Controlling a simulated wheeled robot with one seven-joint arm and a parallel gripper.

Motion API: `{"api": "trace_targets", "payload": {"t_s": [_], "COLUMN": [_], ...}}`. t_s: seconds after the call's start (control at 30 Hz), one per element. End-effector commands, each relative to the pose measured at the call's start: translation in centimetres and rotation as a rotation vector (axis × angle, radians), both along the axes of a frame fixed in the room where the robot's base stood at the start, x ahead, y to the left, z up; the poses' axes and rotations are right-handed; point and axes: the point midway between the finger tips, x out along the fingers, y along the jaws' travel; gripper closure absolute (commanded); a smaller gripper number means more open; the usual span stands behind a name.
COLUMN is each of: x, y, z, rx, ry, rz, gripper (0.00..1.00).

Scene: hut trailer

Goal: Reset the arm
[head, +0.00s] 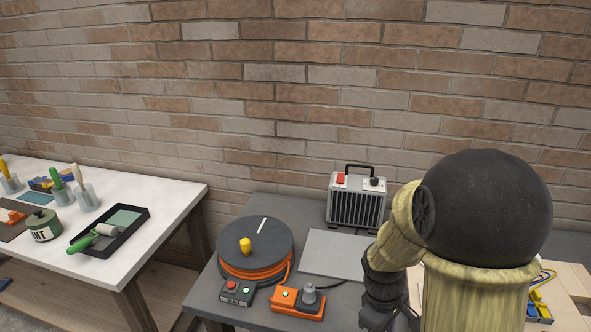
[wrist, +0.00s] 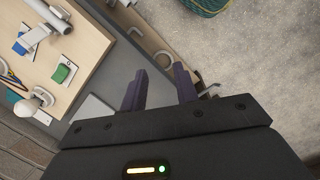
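My arm fills the right side of the head view, with a dark ball joint and pale yellow links in front of the grey bench (head: 210,290). The fingers of my gripper are not clear in the head view. In the wrist view my gripper (wrist: 160,88) shows two dark purple fingers standing well apart. Nothing is between them. Behind the fingers lie the edge of a grey bench (wrist: 120,65) and the speckled floor (wrist: 240,70).
On the bench stand an orange cable reel (head: 262,268), a grey heater (head: 356,202), a control box (head: 237,293) and an orange box (head: 298,303). A white table (head: 160,195) with painting tools is at left. A wooden board (wrist: 85,30) and coiled green hose (wrist: 205,5) show in the wrist view.

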Motion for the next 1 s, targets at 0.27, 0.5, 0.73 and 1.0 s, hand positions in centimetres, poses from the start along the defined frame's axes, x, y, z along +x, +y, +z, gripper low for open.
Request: {"api": "trace_targets", "payload": {"t_s": [0.27, 0.5, 0.73, 1.0], "x": [-2.8, -3.4, -3.3, -3.3], "y": [3.0, 3.6, 3.6, 3.6], "z": [3.7, 4.4, 4.3, 4.3], "rx": [0.17, 0.217, 0.215, 0.215], "ry": [-0.279, -0.333, -0.332, -0.331], "rz": [-0.596, -0.753, -0.748, -0.746], "gripper": [0.7, 0.7, 0.7, 0.7]}}
